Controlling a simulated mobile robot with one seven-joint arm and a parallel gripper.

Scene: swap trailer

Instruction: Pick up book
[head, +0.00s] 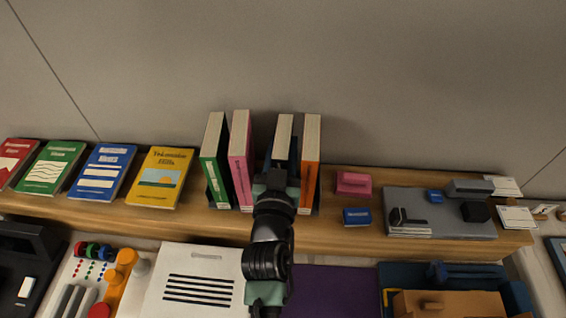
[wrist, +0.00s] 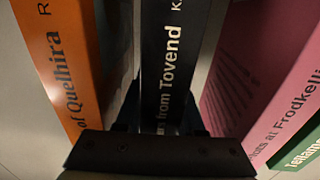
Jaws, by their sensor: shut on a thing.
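A dark book (head: 284,137) stands upright on the wooden shelf, between a pink book (head: 240,150) and an orange book (head: 311,155). In the wrist view the dark book (wrist: 172,65) shows its spine, with white lettering, in the middle. My gripper (head: 278,178) is at the front of the dark book and hides much of its spine in the head view. In the wrist view my gripper (wrist: 163,125) is shut on the dark book, near the bottom of the picture. The orange book (wrist: 62,60) and pink book (wrist: 268,75) stand close on either side.
A green book (head: 215,160) stands left of the pink one. Several books with front covers showing, such as a yellow one (head: 160,178), lie left on the shelf (head: 335,236). Small pink and blue boxes and a grey tray (head: 440,228) are to the right. The wall is close behind.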

